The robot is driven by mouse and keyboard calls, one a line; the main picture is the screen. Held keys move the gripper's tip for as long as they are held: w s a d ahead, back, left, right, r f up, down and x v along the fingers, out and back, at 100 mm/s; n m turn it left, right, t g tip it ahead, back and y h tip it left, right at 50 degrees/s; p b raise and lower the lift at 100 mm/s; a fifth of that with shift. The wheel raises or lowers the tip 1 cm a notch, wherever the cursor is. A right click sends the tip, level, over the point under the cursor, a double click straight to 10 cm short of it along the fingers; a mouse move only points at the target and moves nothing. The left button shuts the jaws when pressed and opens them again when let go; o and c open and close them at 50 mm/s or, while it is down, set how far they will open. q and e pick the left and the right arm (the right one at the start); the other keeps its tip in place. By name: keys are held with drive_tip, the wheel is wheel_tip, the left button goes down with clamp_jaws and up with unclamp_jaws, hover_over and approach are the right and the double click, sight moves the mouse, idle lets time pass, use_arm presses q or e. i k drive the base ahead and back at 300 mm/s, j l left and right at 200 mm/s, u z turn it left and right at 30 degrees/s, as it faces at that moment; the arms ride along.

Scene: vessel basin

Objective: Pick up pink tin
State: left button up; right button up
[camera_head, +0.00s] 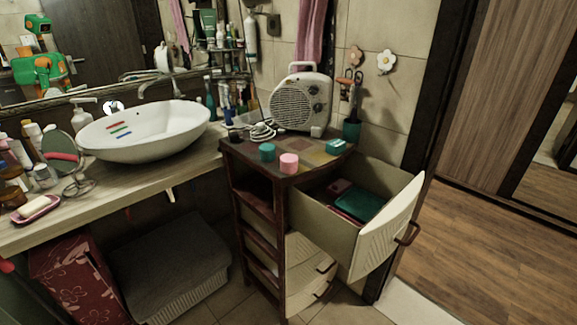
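The pink tin (289,164) is a small round tin standing upright on top of the dark wooden cabinet (283,217), near its front edge. A teal tin (267,152) of similar shape stands just left of it, with a small gap between. Neither of my grippers shows in the head view. The robot reflected in the mirror (37,62) is orange and green, and its grippers cannot be made out there.
The cabinet's top drawer (375,232) is pulled open to the right, holding a green item (358,205). A heater (301,103) and a teal box (336,146) stand behind the pink tin. A white basin (146,132) is on the counter at left.

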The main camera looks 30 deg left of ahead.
sight(288, 161)
drive_tip(key=i+l+u, duration=0.75)
drive_tip(key=l+u, duration=0.2)
drive_tip(key=i+l+u, duration=0.15)
drive_tip(key=l+u, duration=0.15)
drive_tip(key=l, duration=0.3)
drive_tip(key=i+l+u, duration=0.1)
drive_tip(key=l+u, duration=0.55)
drive_tip(key=l, duration=0.35)
drive_tip(key=l+u, duration=0.3)
drive_tip(key=l, duration=0.25)
